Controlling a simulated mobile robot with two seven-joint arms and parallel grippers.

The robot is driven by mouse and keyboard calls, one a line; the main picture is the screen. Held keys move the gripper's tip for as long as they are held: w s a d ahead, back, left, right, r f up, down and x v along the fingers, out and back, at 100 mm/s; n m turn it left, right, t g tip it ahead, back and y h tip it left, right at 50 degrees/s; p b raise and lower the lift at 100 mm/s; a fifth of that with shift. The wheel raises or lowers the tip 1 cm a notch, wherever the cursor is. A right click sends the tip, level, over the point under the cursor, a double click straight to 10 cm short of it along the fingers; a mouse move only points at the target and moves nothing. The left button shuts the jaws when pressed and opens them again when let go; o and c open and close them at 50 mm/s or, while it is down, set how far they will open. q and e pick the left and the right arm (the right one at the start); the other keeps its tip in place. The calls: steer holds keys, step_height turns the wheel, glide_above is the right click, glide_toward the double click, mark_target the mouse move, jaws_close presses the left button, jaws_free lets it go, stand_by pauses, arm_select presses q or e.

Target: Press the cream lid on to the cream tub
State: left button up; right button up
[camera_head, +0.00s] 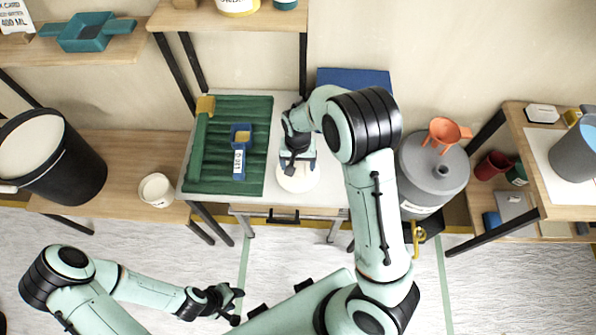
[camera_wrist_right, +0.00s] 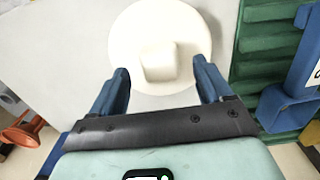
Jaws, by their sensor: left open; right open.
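The round cream lid (camera_head: 298,180) with its square knob (camera_wrist_right: 159,62) is on the white table, near its front edge. My right gripper (camera_head: 297,165) is directly over it, open. In the right wrist view its two blue fingers (camera_wrist_right: 162,78) are on either side of the lid's near edge, with the knob between and just beyond them, not gripped. I cannot tell whether anything is under the lid. A small open cream tub (camera_head: 157,190) stands on the wooden bench to the left. My left gripper (camera_head: 232,304) is open and empty, low in the head view, away from both.
A green ribbed tray (camera_head: 203,170) with a blue-handled tool (camera_head: 240,150) lies left of the lid. A black bucket (camera_head: 75,165) stands at far left. A grey canister (camera_head: 430,180) with an orange funnel (camera_head: 445,133) stands right of the table.

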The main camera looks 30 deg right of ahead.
step_height(320, 180, down, 2)
steer(key=shift+f, duration=0.1)
steer(key=c, duration=1.1)
steer(key=shift+c, duration=0.2)
